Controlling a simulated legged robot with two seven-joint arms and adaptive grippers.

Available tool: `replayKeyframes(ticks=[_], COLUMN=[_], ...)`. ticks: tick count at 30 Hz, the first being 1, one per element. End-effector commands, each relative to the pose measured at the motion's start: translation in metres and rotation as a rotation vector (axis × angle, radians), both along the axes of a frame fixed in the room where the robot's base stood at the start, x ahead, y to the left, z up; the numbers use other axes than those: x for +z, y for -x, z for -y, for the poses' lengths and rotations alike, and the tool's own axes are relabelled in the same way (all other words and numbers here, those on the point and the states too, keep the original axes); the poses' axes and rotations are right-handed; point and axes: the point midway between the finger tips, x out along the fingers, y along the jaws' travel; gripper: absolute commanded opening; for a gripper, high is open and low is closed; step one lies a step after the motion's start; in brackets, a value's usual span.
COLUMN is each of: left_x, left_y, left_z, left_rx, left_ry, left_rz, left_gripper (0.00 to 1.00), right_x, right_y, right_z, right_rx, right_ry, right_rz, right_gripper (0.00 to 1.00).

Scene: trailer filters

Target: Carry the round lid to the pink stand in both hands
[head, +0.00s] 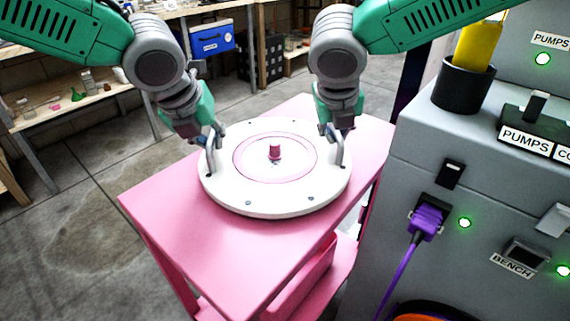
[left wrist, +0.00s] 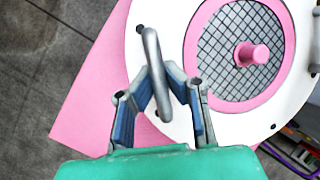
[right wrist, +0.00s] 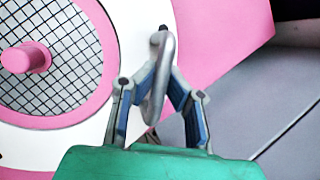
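The round white lid (head: 228,192) has a pink ring, a mesh centre and a pink knob (head: 275,152). It lies level over the top of the pink stand (head: 166,205); whether it touches the top or hovers just above is hard to tell. My left gripper (head: 212,138) is closed around the lid's left handle (left wrist: 152,50), with the bar between its fingers. My right gripper (head: 337,128) is closed around the right handle (right wrist: 167,50) in the same way. The lid's underside is hidden.
A grey cabinet (head: 420,165) with a purple plug (head: 428,220) and a black cup (head: 462,88) stands close on the right. Shelves (head: 75,105) and a blue box (head: 211,38) are at the back. The floor (head: 70,215) to the left is clear.

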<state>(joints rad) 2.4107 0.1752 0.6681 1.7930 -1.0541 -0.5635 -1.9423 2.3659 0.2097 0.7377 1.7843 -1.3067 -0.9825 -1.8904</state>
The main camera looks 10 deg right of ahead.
Motion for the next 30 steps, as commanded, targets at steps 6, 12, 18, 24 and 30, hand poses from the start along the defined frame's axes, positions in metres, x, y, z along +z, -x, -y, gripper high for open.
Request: replayKeyframes(ticks=[6,12,18,24,30], left_x=[-0.013,-0.012,-0.011,0.009,0.048], left_y=[-0.001,0.000,0.000,0.007,0.024], left_z=[0.000,0.000,0.000,-0.004,-0.012], left_rx=[0.000,0.000,0.000,0.001,0.001], left_ry=[0.000,-0.001,0.000,0.002,0.002], left_rz=[0.002,0.000,0.000,0.004,0.004], left_gripper=[0.00,0.26,0.26,0.26,0.26], right_x=[-0.013,-0.012,-0.012,-0.012,-0.012], right_y=[-0.001,0.000,-0.001,0.000,0.000], right_z=[0.000,0.000,0.000,0.000,0.000], right_rx=[-0.001,-0.001,0.000,0.000,0.000], right_ry=[0.001,0.001,0.000,0.000,0.000], right_rz=[0.002,0.000,-0.001,0.000,0.000], right_gripper=[0.00,0.26,0.26,0.26,0.26])
